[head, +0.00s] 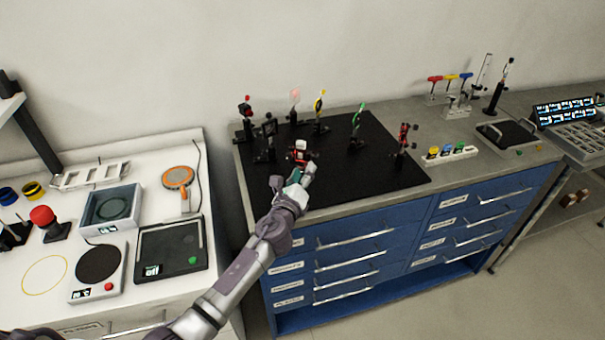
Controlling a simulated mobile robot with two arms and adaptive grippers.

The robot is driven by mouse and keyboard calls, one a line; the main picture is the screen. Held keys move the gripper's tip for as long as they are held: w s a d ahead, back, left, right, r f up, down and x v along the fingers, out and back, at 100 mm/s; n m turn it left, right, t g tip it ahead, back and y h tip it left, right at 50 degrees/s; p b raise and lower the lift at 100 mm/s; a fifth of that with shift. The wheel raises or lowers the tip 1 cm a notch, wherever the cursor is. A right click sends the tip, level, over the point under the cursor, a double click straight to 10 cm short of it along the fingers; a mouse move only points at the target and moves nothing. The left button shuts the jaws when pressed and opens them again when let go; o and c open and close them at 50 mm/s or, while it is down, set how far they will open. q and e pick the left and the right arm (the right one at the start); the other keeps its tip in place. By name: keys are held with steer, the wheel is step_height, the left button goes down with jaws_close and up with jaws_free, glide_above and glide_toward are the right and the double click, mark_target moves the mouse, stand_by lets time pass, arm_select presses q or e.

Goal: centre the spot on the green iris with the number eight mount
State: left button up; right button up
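The green iris (361,112) stands upright on a post on the black breadboard (345,183), right of the middle. A small mount with red and white parts (300,153) stands near the board's front left. My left gripper (300,174) reaches in from below and is right at this mount, seen from behind. Its fingers are small and partly hidden, so I cannot tell whether they touch or grip it. Another mount with red parts (403,138) stands at the board's right edge. No number is readable on any mount, and no light spot is clearly visible. My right gripper is out of view.
A yellow ring holder (319,104), a pale red disc (295,97), a dark mount (269,128) and a red-topped mount (246,106) stand behind my gripper. Coloured hex keys (450,78) are at the back right. The board's front right is clear.

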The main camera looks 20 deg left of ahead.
arm_select(q)
jaws_close()
steer(key=shift+n, duration=0.3)
steer(key=shift+f+n+b, duration=0.1)
steer(key=shift+n+b, duration=0.45)
steer(key=shift+n, duration=0.35)
steer(key=shift+n+b, duration=0.4)
steer(key=shift+n, duration=1.1)
steer(key=shift+o, duration=0.5)
jaws_free()
